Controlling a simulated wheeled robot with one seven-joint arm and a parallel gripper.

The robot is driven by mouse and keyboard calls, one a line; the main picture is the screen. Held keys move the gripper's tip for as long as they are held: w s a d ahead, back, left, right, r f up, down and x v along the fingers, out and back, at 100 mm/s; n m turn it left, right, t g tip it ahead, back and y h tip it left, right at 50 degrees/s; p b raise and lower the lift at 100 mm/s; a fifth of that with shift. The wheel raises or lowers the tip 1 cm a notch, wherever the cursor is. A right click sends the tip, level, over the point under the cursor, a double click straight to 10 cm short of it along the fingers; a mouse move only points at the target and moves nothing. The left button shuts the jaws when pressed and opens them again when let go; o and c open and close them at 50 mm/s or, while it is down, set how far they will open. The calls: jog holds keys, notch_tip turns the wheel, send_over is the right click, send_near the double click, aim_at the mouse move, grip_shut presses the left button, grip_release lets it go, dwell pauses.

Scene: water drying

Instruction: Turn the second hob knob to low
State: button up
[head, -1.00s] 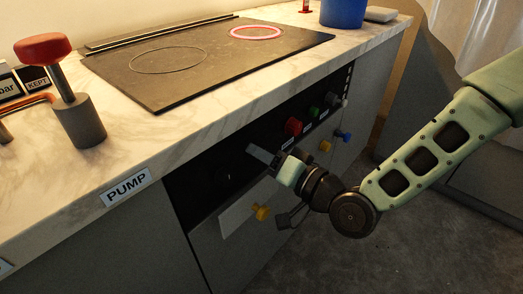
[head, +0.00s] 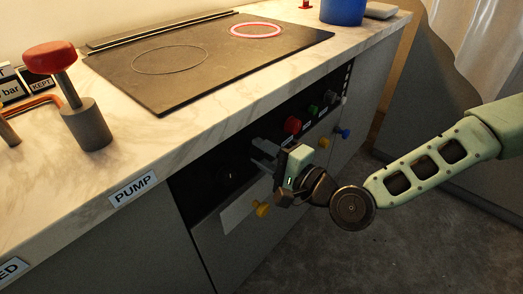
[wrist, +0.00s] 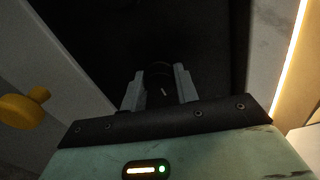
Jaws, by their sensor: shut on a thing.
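The hob (head: 200,60) is a black glass plate set in the marble counter. Its far-right ring (head: 257,30) glows red; the nearer left ring (head: 170,60) is dark. My gripper (head: 258,156) reaches the black control panel on the counter's front. In the wrist view, my gripper (wrist: 160,88) has its two fingers on either side of a dark round knob (wrist: 160,93) with a short white mark, shut on it. The mark is slightly tilted. In the head view my fingers hide this knob. Another black knob (head: 227,175) shows faintly to its left.
Red (head: 292,125) and green (head: 312,110) knobs sit right of my gripper. Yellow (head: 262,208) and blue (head: 343,133) knobs stick out below the panel; a yellow knob (wrist: 25,108) is left in the wrist view. A red-topped post (head: 75,100) stands by the PUMP label (head: 133,188).

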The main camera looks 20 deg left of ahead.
jog(key=shift+m, duration=0.6)
jog(key=o, duration=1)
jog(key=shift+p+v, duration=3)
jog(key=shift+v, duration=5.7)
jog(key=shift+w, duration=0.1)
